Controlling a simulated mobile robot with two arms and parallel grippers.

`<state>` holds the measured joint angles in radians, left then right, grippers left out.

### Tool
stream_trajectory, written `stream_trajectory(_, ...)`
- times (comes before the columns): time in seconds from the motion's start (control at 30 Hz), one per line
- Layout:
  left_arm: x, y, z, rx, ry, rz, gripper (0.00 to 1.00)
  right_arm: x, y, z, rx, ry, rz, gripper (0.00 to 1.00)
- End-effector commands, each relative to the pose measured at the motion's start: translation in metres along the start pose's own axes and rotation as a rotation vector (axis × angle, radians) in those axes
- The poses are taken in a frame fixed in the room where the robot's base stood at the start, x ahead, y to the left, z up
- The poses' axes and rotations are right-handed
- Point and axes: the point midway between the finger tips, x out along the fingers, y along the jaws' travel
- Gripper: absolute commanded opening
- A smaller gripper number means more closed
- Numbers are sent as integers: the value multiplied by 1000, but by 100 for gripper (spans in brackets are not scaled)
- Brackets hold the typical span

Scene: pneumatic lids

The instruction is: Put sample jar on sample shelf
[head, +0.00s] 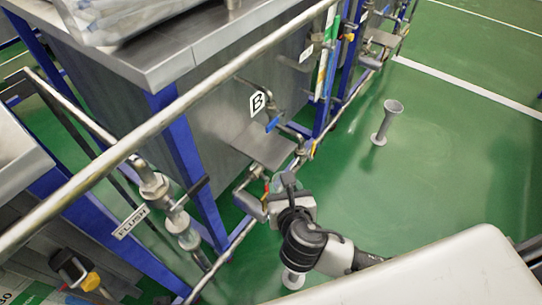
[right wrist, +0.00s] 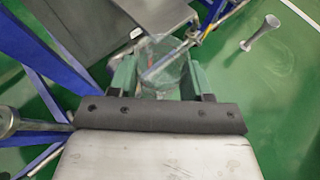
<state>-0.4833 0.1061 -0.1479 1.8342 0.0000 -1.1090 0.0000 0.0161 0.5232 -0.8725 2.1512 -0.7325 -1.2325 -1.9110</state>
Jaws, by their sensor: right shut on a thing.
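My right gripper (right wrist: 163,78) is shut on a clear, see-through sample jar (right wrist: 163,62), held between its two green fingers. In the head view my right arm reaches in from the lower right, and its gripper is small and partly hidden by the wrist. A flat grey sample shelf (head: 262,147) juts out beneath the label B, in front of a steel tank. The gripper with the jar is below and a little right of this shelf in the picture, apart from it. My left gripper is not in view.
A valve with a blue handle (head: 272,124) is beside the shelf. A long steel rail (head: 165,122) crosses at the left, with a pipe marked FLUSH (head: 131,222). A grey flared stand (head: 386,122) is on the open green floor at the right.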

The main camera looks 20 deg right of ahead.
Motion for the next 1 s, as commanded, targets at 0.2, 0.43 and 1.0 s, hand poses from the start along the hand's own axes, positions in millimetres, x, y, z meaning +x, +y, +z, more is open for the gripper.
stream_trajectory(0.2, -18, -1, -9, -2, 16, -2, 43, 39, 0, 15, 1, -8, -4, 22)
stream_trajectory(0.43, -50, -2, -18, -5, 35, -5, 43, 96, 0, 38, 1, -5, -3, 22)
stream_trajectory(1.0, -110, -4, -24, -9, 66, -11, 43, 170, 0, 66, 1, -1, -2, 22)
